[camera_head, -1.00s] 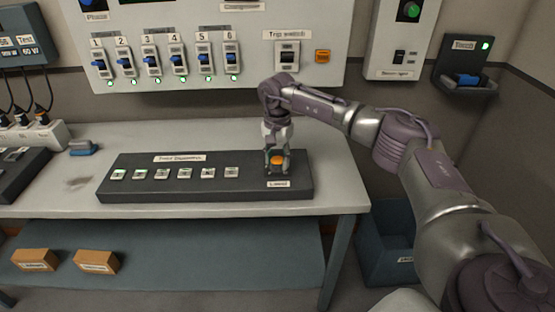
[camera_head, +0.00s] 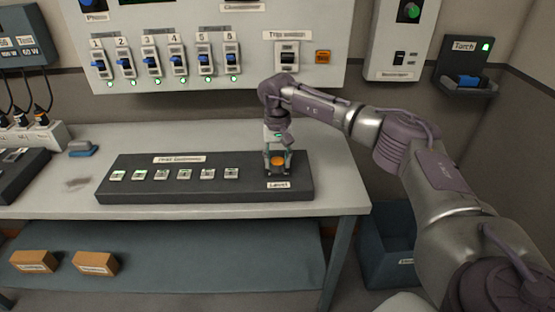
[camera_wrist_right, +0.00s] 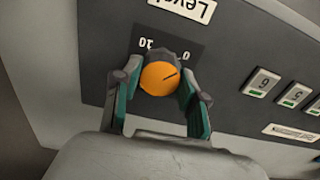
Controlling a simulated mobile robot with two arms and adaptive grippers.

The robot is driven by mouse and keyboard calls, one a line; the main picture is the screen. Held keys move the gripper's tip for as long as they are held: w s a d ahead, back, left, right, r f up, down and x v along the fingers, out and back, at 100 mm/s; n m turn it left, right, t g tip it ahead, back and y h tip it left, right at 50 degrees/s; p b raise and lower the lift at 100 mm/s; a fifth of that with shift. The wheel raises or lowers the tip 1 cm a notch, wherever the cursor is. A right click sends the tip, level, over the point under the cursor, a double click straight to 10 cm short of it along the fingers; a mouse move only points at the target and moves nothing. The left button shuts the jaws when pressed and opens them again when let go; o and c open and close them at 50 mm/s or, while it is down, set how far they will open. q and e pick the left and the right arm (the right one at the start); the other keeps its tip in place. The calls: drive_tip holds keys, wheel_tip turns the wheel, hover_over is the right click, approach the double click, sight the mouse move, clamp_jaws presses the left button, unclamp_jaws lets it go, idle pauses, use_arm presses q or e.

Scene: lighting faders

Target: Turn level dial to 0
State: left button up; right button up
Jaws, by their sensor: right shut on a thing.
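The level dial is an orange knob (camera_head: 277,158) near the right end of a dark grey fader panel (camera_head: 140,192) on the bench. A "Level" label (camera_head: 278,185) sits in front of it. My right gripper (camera_head: 278,168) points down over the dial with a finger on each side. In the right wrist view my right gripper (camera_wrist_right: 160,92) is closed around the orange knob (camera_wrist_right: 155,80). A dark pointer line on the knob points up and right, toward the printed 0 (camera_wrist_right: 187,57). The 10 (camera_wrist_right: 146,43) is printed to the left. My left gripper does not show.
Several small lit buttons (camera_head: 185,174) line the panel left of the dial. A wall panel with several blue switches (camera_head: 150,62) stands behind the bench. A blue-grey bin (camera_head: 385,245) is on the floor at right. The bench (camera_head: 335,195) is clear right of the panel.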

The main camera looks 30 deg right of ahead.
sight(277, 160)
drive_tip(key=shift+r, duration=0.1)
drive_tip(key=o, duration=1.1)
drive_tip(key=shift+o, duration=0.2)
drive_tip(key=shift+r, duration=0.2)
wheel_tip(277, 160, up, 12)
drive_tip(key=shift+f, duration=0.25)
